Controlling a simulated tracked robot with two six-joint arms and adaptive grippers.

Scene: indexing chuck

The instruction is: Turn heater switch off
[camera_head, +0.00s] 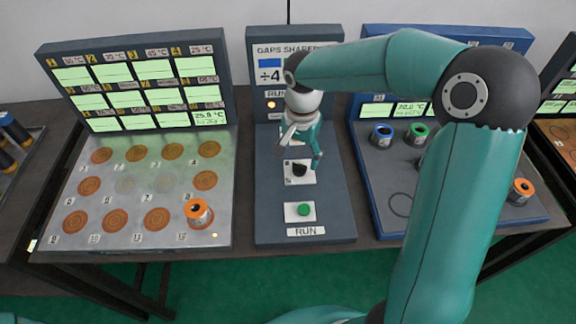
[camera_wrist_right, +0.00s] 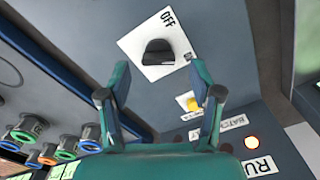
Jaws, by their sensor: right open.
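A black knob switch (camera_head: 299,169) sits on a white plate on the middle console. In the right wrist view the knob (camera_wrist_right: 157,53) has an OFF label at one side of its plate and a small, partly legible label at another corner. I cannot tell which label the knob points at. My right gripper (camera_head: 301,154) is over the plate in the head view, fingers pointing down at it. In the wrist view its two fingers (camera_wrist_right: 160,78) are spread and empty, with the knob ahead between them and apart from them. My left gripper is not in view.
A green button (camera_head: 304,210) sits nearer the console's front edge, above a RUN label. A yellow control (camera_wrist_right: 189,101) and a lit orange lamp (camera_wrist_right: 252,142) lie behind the gripper. The left hotplate (camera_head: 130,239) carries an orange-topped can (camera_head: 198,214). A blue-edged station (camera_head: 462,216) holds several cans.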

